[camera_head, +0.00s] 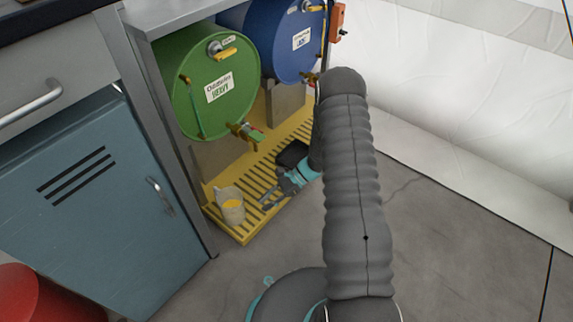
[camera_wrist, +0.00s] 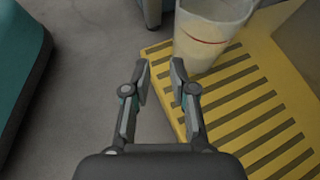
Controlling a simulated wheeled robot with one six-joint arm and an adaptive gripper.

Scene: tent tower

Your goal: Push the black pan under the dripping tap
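The black pan (camera_head: 292,154) seems to be the dark, low shape on the yellow slatted grate, just behind my wrist; part of it is hidden. It is not visible in the wrist view. The green barrel's tap (camera_head: 245,132) is to the left of it, and the blue barrel's tap (camera_head: 310,78) is above and behind it. I cannot see which tap drips. My gripper (camera_head: 267,201) is low over the grate's front edge, left of the pan and right of a pale cup. In the wrist view its fingers (camera_wrist: 162,78) stand apart with nothing between them.
The pale cup (camera_head: 231,207) with yellow contents stands on the grate's near end; it is beyond my fingertips in the wrist view (camera_wrist: 205,42). The grate (camera_head: 238,234) lies under the green barrel (camera_head: 190,85) and blue barrel (camera_head: 285,55). A blue cabinet (camera_head: 95,220) is left.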

